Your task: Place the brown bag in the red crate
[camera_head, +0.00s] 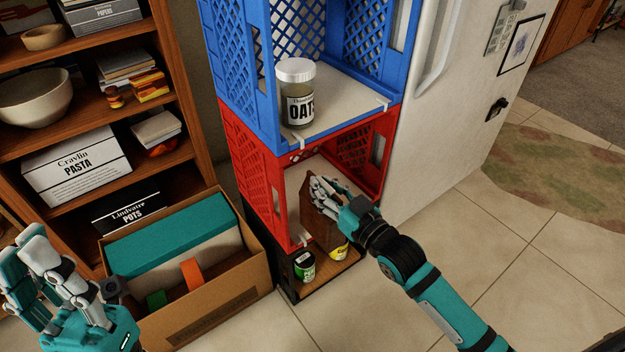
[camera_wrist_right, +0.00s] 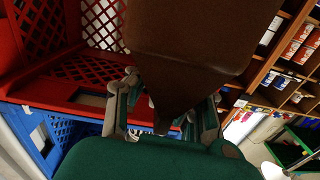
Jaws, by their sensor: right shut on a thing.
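The brown bag (camera_head: 318,224) is at the open front of the red crate (camera_head: 258,170), overlapping its opening in the head view. My right gripper (camera_head: 330,196) is shut on the bag from the right side. In the right wrist view the brown bag (camera_wrist_right: 195,45) fills the upper middle between my right gripper's fingers (camera_wrist_right: 165,110), with the red crate (camera_wrist_right: 40,75) to its left. How far the bag is inside the crate is hard to tell. My left gripper (camera_head: 50,270) is low at the left, apart from the crates; its fingers look spread, with nothing seen between them.
A blue crate (camera_head: 240,75) with an oats jar (camera_head: 297,95) sits above the red one. A dark lower crate (camera_head: 290,284) holds a green can (camera_head: 304,265) and a yellow item (camera_head: 340,252). A cardboard box (camera_head: 215,312) stands left; a white fridge (camera_head: 440,110) stands right.

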